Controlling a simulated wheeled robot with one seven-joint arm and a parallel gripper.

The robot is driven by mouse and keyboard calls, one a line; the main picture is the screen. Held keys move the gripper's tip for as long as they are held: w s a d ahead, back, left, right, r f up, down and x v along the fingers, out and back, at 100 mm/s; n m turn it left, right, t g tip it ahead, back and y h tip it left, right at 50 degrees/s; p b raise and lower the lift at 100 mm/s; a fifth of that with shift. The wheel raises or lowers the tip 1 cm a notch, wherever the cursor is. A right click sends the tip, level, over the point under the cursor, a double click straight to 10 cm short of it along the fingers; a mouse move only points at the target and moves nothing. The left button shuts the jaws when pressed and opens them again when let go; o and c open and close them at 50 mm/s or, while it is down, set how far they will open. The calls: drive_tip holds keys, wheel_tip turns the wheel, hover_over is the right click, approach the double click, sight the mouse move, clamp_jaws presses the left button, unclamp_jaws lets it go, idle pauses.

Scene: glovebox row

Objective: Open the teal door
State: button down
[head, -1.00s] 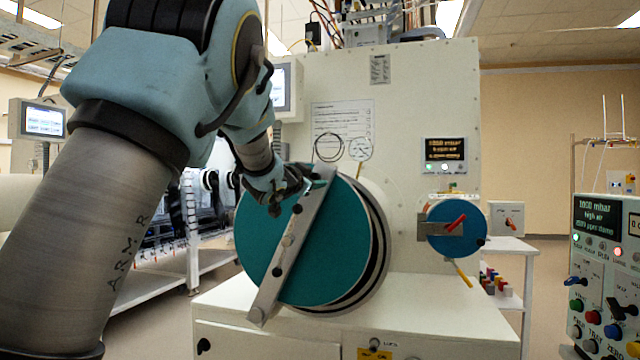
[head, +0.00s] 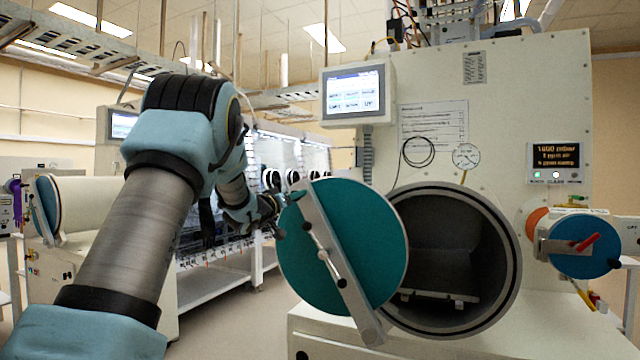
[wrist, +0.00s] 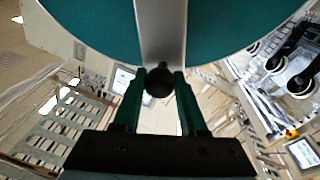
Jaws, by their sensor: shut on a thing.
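The teal door (head: 375,235) is a round disc with a grey metal bar (head: 325,245) across its face. It stands swung out to the left of the round chamber opening (head: 450,250), whose dark inside and flat tray show in the head view. My gripper (head: 280,205) is at the bar's upper left end, by the door's left edge. In the wrist view my gripper (wrist: 160,85) is shut on a dark round knob (wrist: 159,84) at the end of the bar, with the teal door (wrist: 225,25) beyond it.
A small blue round door (head: 575,262) with a red handle sits to the right of the chamber. A monitor (head: 355,92) hangs above the teal door. Another glovebox (head: 110,235) stands at the left. Floor shows between it and the chamber's cabinet.

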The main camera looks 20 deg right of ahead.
drive_tip(key=w+a+f+n, duration=0.3)
drive_tip(key=w+a+f, duration=0.3)
drive_tip(key=f, duration=0.2)
drive_tip(key=w+a+f+n+t+y+b, duration=0.1)
drive_tip(key=w+a+f+n, duration=0.3)
drive_tip(key=f, duration=0.5)
drive_tip(key=shift+w+a+b, duration=0.3)
drive_tip(key=shift+w+a, duration=0.6)
drive_tip(key=shift+a, duration=0.45)
drive_tip(key=shift+c, duration=2.4)
unclamp_jaws()
